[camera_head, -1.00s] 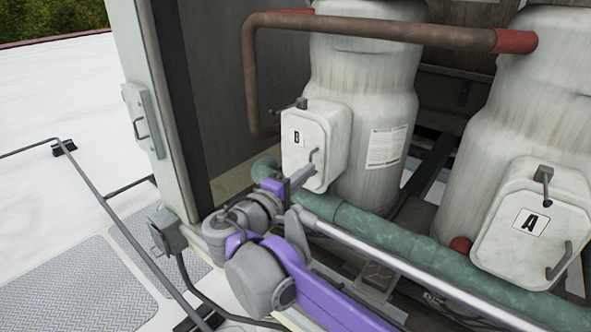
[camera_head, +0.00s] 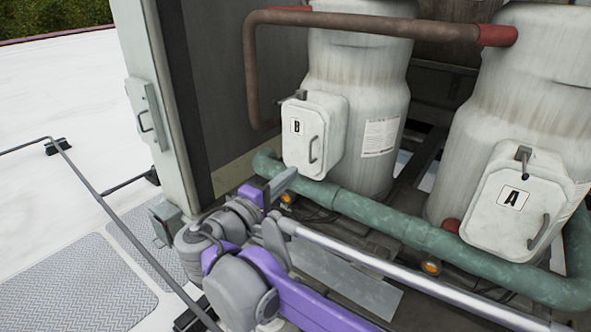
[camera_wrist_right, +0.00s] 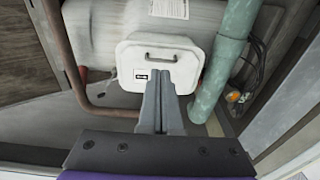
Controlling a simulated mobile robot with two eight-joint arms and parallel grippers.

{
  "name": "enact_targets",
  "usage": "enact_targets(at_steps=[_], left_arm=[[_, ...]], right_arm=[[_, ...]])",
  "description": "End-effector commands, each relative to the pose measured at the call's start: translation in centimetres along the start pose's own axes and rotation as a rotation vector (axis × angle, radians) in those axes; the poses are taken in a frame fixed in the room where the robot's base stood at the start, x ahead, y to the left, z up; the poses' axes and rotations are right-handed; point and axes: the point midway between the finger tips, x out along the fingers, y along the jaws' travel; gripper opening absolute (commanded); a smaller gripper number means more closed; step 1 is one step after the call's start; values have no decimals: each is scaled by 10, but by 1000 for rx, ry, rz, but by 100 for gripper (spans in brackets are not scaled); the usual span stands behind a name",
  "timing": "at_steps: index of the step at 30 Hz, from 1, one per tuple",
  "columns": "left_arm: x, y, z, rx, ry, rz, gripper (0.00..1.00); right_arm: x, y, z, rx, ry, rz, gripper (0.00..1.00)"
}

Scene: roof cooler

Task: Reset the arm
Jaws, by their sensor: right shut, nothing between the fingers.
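My right gripper (camera_head: 288,174) is shut and empty, in front of and just below the white box marked B (camera_head: 316,148) on the left tank. In the right wrist view its closed fingers (camera_wrist_right: 158,78) point at the box marked B (camera_wrist_right: 160,52), whose handle and label show. I cannot tell the exact gap between them. My purple and grey right arm reaches in from the bottom of the head view. My left gripper is not in view.
A green pipe (camera_head: 380,217) runs past the tanks near the gripper, with a silver rail (camera_head: 370,262) in front. The box marked A (camera_head: 508,210) is on the right tank (camera_head: 530,90). A brown pipe (camera_head: 370,24) arches above. A cabinet door post (camera_head: 165,90) stands left; white roof lies beyond.

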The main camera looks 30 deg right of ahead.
Motion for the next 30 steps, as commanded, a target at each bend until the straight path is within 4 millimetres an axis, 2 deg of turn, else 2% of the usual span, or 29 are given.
enact_targets(at_steps=[1,3,9,17,20,23,26,27,30], left_arm=[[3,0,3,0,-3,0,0],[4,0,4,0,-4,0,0],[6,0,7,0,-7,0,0],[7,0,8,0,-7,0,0],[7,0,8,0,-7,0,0],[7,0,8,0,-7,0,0],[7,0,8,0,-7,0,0],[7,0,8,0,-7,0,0],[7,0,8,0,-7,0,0]], right_arm=[[-14,-2,1,-1,6,-1,0],[-28,-2,2,-1,5,-1,0],[-55,-1,6,-1,2,0,0],[-63,-1,8,-1,-2,-2,0],[-58,-12,14,-4,-4,-43,0],[-48,-48,32,-7,-11,-169,0],[-42,-108,60,15,-17,-382,0],[-44,-134,72,35,-17,-479,0],[-58,-196,98,120,-17,-717,0]])
